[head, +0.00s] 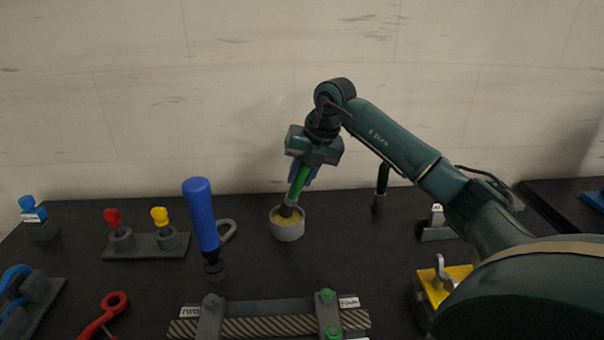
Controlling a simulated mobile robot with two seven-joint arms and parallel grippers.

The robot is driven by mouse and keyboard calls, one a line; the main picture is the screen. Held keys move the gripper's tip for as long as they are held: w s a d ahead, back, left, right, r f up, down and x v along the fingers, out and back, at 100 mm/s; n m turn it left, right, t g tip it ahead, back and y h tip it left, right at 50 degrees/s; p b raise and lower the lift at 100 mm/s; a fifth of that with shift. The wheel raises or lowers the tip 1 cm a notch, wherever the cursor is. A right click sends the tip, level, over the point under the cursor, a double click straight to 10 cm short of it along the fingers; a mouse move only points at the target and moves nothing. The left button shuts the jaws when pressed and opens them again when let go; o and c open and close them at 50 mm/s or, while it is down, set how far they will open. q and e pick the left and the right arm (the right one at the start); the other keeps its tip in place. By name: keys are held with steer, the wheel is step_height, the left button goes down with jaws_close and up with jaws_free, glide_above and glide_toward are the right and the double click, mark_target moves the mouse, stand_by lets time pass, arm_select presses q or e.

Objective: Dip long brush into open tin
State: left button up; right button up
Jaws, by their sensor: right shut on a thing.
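The long brush (299,184) has a green handle and a dark head. It is tilted, with its lower end inside the mouth of the open tin. The open tin (288,230) is a short, round, light grey can with yellowish content, standing upright on the table near the back middle. My right gripper (307,168) is above the tin and shut on the brush's green handle. The brush tip is at the yellow content; how deep it sits cannot be told. My left gripper is not in view.
A blue-handled tool (202,215) stands upright left of the tin, with a grey hook (227,231) behind it. A black upright handle (381,186) stands right of the tin. A red-and-yellow-knobbed stand (146,246) is at left.

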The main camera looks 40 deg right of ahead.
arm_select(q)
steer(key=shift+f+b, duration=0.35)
arm_select(e)
steer(key=shift+f, duration=0.65)
stand_by(0.6)
